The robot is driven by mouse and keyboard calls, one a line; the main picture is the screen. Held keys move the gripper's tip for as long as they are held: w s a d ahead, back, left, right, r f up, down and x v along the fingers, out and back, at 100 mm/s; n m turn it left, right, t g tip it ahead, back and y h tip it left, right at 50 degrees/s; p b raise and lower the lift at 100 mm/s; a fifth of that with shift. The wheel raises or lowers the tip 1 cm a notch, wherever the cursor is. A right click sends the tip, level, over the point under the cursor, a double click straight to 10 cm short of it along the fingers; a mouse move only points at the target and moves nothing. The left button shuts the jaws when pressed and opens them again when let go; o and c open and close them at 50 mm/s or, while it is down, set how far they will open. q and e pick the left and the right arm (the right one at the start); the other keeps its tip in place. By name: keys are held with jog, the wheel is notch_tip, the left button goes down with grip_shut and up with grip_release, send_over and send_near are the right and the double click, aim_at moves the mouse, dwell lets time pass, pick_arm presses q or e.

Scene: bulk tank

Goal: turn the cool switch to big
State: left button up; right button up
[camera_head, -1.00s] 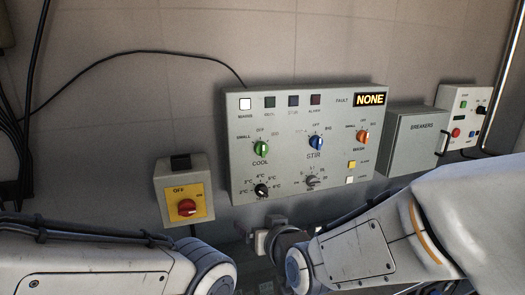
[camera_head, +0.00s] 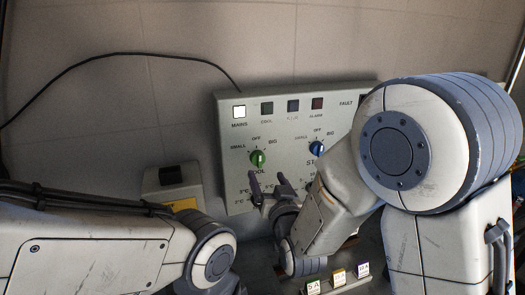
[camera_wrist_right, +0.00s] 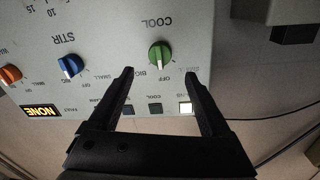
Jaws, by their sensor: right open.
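The green COOL switch (camera_head: 257,158) is a knob on the grey control panel (camera_head: 229,190), with SMALL, OFF and BIG labels around it. Its pointer seems to be at OFF. In the right wrist view, which is upside down, the green knob (camera_wrist_right: 160,54) lies just beyond and between the fingertips. My right gripper (camera_head: 267,177) is open and empty, just below the knob in the head view, and its two fingers (camera_wrist_right: 159,72) stay apart from it. My left arm shows at the lower left; its gripper is out of view.
The blue STIR knob (camera_head: 317,148) is just right of the green knob. The orange WASH knob (camera_wrist_right: 10,74) shows in the wrist view. A box with a black top part (camera_head: 171,175) is left of the panel. My right arm covers the panel's right side.

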aim_at(260, 163)
jog(key=p+x, duration=0.3)
jog(key=x, duration=0.4)
jog(key=shift+w, duration=0.1)
jog(key=shift+w+a, duration=0.1)
jog(key=shift+w, duration=0.35)
pick_arm(q)
notch_tip(260, 163, up, 5)
jog(key=shift+f, duration=0.2)
pick_arm(e)
grip_shut()
pick_arm(q)
jog(key=shift+a+f, duration=0.1)
pick_arm(e)
jog(key=shift+f, duration=0.1)
